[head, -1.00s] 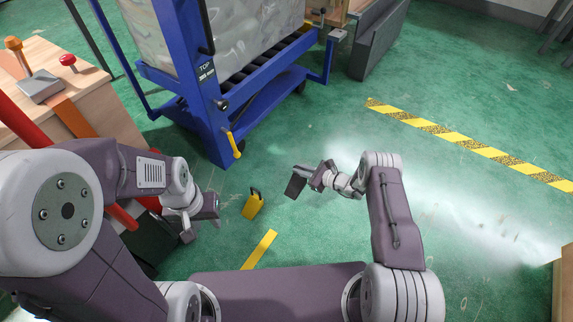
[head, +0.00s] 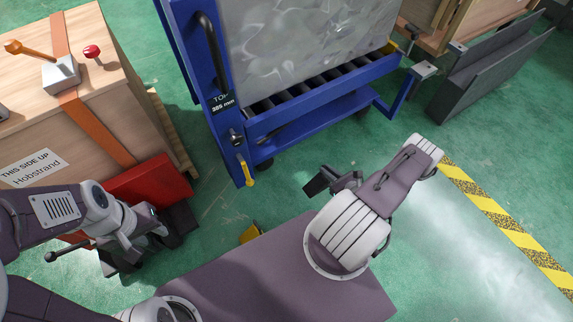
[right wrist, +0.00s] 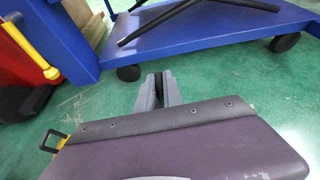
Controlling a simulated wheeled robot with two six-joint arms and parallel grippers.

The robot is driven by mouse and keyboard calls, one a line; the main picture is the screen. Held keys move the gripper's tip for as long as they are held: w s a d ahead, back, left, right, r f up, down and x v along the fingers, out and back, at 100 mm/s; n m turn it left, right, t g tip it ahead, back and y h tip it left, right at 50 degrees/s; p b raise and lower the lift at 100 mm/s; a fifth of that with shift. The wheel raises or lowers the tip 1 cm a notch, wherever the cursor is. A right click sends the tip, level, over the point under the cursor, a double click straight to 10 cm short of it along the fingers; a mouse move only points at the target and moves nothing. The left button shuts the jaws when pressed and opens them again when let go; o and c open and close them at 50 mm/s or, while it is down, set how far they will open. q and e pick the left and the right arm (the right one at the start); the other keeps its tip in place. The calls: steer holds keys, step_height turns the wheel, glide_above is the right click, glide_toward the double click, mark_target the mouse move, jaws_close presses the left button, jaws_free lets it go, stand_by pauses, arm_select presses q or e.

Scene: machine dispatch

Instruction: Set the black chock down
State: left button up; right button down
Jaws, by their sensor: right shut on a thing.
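The black chock (head: 317,183) is at the tip of my right gripper (head: 335,181) in the head view, above the green floor. My right gripper is shut on it. In the right wrist view, the grey fingers (right wrist: 158,92) point away from me with a dark strip of the chock (right wrist: 158,88) between them; most of it is hidden. My left gripper (head: 142,247) is at the lower left of the head view, beside the red and black equipment. Its fingers look apart and empty.
A yellow chock (head: 250,233) is on the floor, partly hidden by my body. A blue roller cart (head: 320,125) with a wrapped load stands ahead. A wooden crate (head: 120,80) is at left. Green floor around the right gripper is clear, with striped tape (head: 490,208) at right.

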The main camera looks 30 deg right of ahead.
steer(key=shift+w+a+f+b, duration=0.1)
steer(key=shift+w+f+b, duration=0.15)
steer(key=shift+b, duration=0.05)
steer(key=w+a+f+b, duration=0.2)
steer(key=w+f+b, duration=0.8)
steer(key=b, duration=0.1)
steer(key=shift+w+f, duration=0.4)
steer(key=c, duration=1.5)
jaws_free()
steer(key=shift+r, duration=0.1)
